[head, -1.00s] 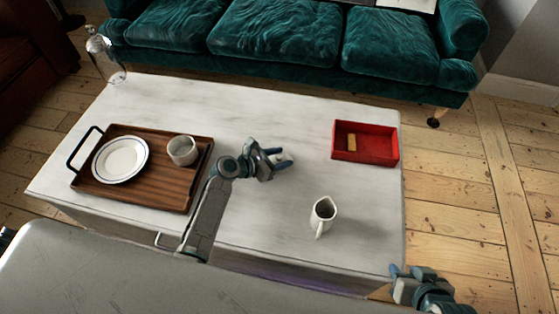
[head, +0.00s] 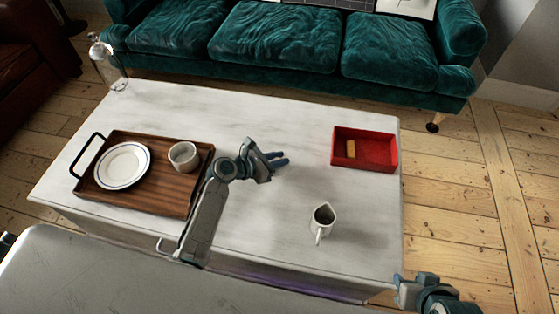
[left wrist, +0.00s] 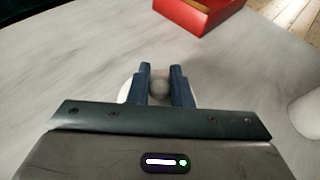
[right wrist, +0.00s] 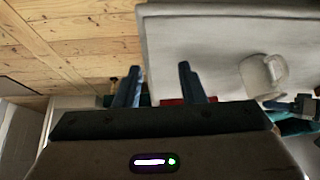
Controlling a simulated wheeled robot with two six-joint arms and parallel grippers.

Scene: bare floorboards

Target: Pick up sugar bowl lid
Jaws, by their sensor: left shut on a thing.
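The sugar bowl lid (left wrist: 126,91) is pale and round, with a knob (left wrist: 160,86) between the fingers of my left gripper (left wrist: 158,80). My left gripper is shut on this knob, and the gripper hides most of the lid. In the head view my left gripper (head: 277,162) is over the middle of the white table, and the lid cannot be made out there. I cannot tell whether the lid touches the tabletop. A white bowl (head: 184,157) stands open on the wooden tray. My right gripper (right wrist: 158,85) is open and empty, beyond the table's front right corner.
The wooden tray (head: 150,198) with a plate (head: 122,165) is on the left. A red box (head: 374,157) holding a small yellowish block (head: 350,148) is at the right. A white jug (head: 323,219) stands near the front right. A glass bottle (head: 108,65) is at the far left corner.

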